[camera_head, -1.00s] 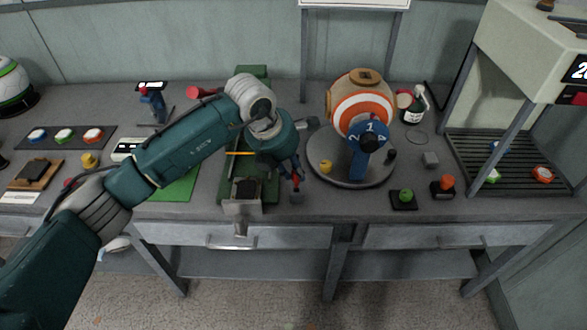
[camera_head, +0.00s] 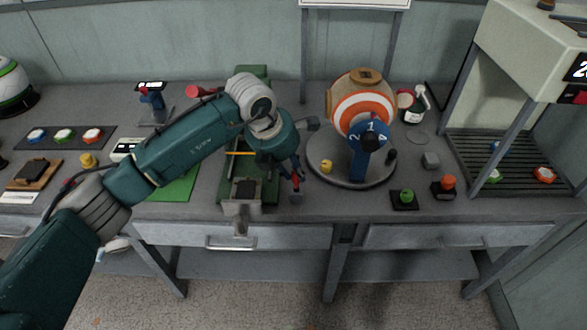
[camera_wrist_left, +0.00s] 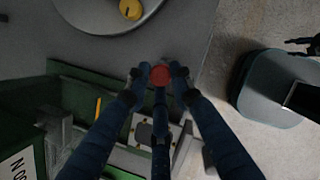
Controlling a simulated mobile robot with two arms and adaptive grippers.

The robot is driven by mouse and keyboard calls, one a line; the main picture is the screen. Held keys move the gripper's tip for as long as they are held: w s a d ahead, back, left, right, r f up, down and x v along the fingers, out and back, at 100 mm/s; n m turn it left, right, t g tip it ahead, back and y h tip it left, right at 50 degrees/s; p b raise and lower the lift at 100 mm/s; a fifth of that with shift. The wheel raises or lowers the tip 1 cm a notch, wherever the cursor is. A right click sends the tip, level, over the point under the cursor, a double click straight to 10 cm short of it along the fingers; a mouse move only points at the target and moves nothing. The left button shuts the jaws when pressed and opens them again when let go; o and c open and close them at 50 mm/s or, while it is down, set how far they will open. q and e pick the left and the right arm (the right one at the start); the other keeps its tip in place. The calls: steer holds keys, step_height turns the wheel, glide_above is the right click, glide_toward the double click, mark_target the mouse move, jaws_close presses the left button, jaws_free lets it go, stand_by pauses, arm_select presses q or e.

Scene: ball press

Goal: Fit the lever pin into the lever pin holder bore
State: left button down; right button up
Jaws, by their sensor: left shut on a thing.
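My left gripper (camera_head: 297,176) is shut on a small red-ended piece, which I take to be the lever pin (camera_wrist_left: 160,75). In the left wrist view the red end sits between the two dark blue fingertips. In the head view the gripper points down close above a small grey block (camera_head: 296,196), right of the green machine (camera_head: 227,190). This block may be the lever pin holder; its bore cannot be made out. Whether the pin touches the block is hidden. A dark forked shape (camera_wrist_left: 300,43) at the wrist view's right edge may be my right gripper.
A round grey base (camera_head: 345,178) with a blue numbered dial (camera_head: 369,138) and a yellow knob (camera_head: 326,166) stands to the right. A green button (camera_head: 406,195) and an orange button (camera_head: 448,182) sit near the bench's front edge. Bare bench lies between the block and the round base.

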mark_target(293, 181)
arm_select(q)
steer(key=shift+f+b, duration=1.75)
steer(key=shift+f, duration=0.4)
steer(key=c, duration=1.4)
jaws_free()
steer(key=v, duration=1.2)
